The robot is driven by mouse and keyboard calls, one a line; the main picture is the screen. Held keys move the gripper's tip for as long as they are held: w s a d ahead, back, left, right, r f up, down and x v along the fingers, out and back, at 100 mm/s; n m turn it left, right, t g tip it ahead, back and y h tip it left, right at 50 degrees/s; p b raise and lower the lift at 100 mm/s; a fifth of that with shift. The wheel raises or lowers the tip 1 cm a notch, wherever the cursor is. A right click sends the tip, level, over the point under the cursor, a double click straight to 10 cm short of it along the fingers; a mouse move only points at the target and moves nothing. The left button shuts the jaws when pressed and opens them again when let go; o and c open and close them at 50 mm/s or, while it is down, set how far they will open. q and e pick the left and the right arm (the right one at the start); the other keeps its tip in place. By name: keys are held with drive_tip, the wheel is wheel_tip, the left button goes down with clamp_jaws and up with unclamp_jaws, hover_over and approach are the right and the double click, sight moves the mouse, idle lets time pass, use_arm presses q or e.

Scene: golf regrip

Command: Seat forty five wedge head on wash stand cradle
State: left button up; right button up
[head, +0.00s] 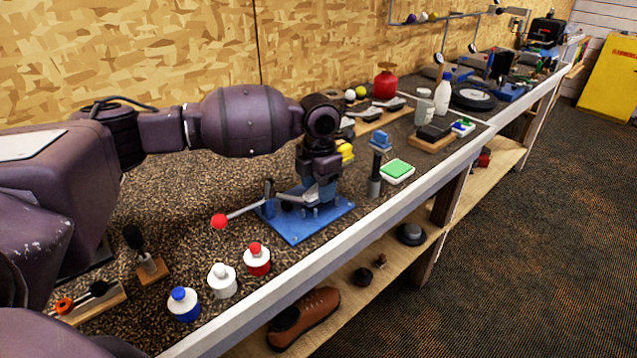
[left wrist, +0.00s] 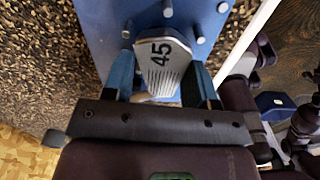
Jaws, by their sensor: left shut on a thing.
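The forty five wedge head (left wrist: 162,66), silver with grooves and a black "45", sits between the blue fingers of my left gripper (left wrist: 160,82) in the left wrist view. In the head view my left gripper (head: 308,196) is low over the blue wash stand (head: 300,233) and hides much of the head. The stand's blue plate (left wrist: 100,25) with several short pegs lies close beyond the head in the wrist view. I cannot tell whether the head touches the cradle. My right gripper is not in view.
A lever with a red knob (head: 220,221) reaches left from the stand. A green-topped pad (head: 397,170) lies right of the stand. The bench's front edge (head: 330,235) is close.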

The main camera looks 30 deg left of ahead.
use_arm(q)
drive_tip(key=shift+r, duration=0.15)
idle(0.8)
drive_tip(key=shift+f+p, duration=0.35)
drive_tip(key=shift+f, duration=0.25)
idle(1.4)
drive_tip(key=o, duration=1)
drive_tip(key=shift+s+d, duration=0.1)
drive_tip(key=shift+s, duration=0.05)
drive_tip(key=shift+f, duration=0.1)
